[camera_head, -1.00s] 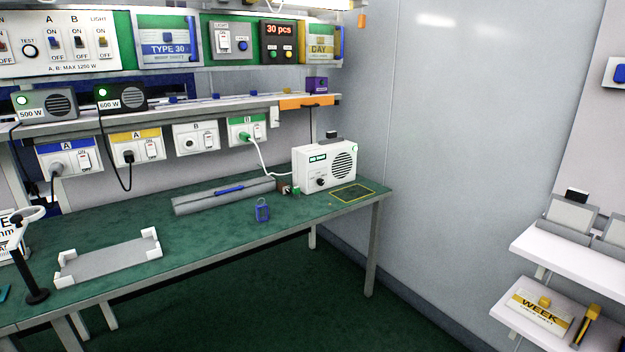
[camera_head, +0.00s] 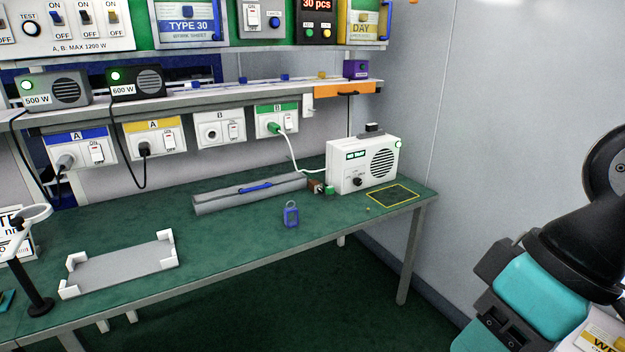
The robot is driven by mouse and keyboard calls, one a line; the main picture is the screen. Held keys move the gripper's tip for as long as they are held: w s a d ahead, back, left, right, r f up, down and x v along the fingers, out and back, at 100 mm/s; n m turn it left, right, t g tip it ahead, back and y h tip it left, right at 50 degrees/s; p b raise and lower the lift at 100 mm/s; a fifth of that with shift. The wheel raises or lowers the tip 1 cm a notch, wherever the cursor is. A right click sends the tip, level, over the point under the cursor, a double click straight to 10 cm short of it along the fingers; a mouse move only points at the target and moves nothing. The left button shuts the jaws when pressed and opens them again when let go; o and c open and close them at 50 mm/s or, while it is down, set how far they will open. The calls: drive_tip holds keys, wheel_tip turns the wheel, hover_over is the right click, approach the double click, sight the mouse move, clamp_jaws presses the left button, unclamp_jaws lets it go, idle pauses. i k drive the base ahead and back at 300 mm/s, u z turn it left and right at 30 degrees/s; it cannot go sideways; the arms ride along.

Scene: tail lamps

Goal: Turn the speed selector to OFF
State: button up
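The speed selector appears to be the small black round knob (camera_head: 358,182) on the front of a white box-shaped unit (camera_head: 350,181) at the right end of the green bench. The knob's pointer and marks are too small to read. My arm, black and teal, shows at the lower right, well apart from the unit. My gripper's fingertips cannot be made out there.
A blue padlock-like tag (camera_head: 291,215), a long grey case (camera_head: 250,193) and a grey tray with white corners (camera_head: 122,268) lie on the bench (camera_head: 230,240). A yellow-outlined square (camera_head: 394,194) is empty. A white cable runs from a socket (camera_head: 276,119) to the unit.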

sight(357, 182)
drive_tip(key=z, duration=0.2)
drive_tip(key=i, duration=0.55)
drive_tip(key=z, duration=0.4)
drive_tip(key=i, duration=1.35)
drive_tip(key=u, duration=0.55)
